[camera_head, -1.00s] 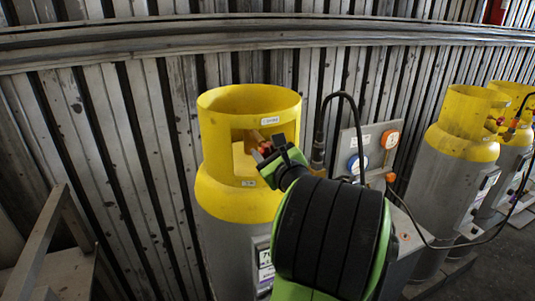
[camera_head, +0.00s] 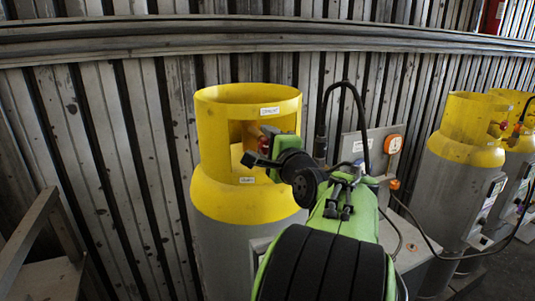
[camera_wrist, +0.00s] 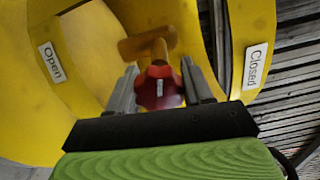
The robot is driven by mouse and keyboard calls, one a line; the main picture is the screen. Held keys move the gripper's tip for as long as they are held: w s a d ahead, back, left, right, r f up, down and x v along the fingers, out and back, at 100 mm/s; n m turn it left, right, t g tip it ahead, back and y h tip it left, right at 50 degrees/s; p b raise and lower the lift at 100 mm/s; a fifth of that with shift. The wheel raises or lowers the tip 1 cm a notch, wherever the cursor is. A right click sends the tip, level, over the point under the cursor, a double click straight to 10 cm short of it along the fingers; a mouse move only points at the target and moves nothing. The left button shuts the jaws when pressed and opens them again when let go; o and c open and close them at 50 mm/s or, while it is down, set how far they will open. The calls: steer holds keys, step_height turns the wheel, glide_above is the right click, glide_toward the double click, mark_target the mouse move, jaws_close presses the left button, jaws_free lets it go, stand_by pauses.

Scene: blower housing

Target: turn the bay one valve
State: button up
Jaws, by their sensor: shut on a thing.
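The bay one valve has a red lobed knob (camera_wrist: 157,90) with a small white mark, seen in the wrist view. It sits in front of a brass-coloured valve body (camera_wrist: 147,42), inside the yellow collar of the nearest cylinder (camera_head: 222,190). My gripper (camera_wrist: 160,86) is shut on the knob, one grey finger at each side. In the head view my gripper (camera_head: 264,144) reaches into the collar's opening, and the arm hides most of the valve. In the wrist view an "Open" label (camera_wrist: 50,62) is at left and a "Closed" label (camera_wrist: 256,66) at right.
A panel with an orange-rimmed gauge (camera_head: 393,144) and a black hose (camera_head: 343,86) stands just right of the cylinder. More yellow-topped cylinders (camera_head: 460,150) stand at right. A corrugated metal wall (camera_head: 130,150) is close behind. A metal frame (camera_head: 30,245) is at lower left.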

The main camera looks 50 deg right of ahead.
steer(key=n+b, duration=0.2)
steer(key=n, duration=0.1)
steer(key=shift+f+n+b, duration=0.2)
steer(key=shift+n+b, duration=0.1)
steer(key=shift+b, duration=0.05)
steer(key=shift+r+n+b, duration=0.2)
steer(key=shift+n+b, duration=0.9)
steer(key=shift+n, duration=0.6)
steer(key=o, duration=1)
steer(key=shift+s, duration=0.1)
steer(key=b+v, duration=0.1)
steer(key=v, duration=1.4)
steer(key=shift+s+a, duration=0.15)
steer(key=shift+s, duration=0.1)
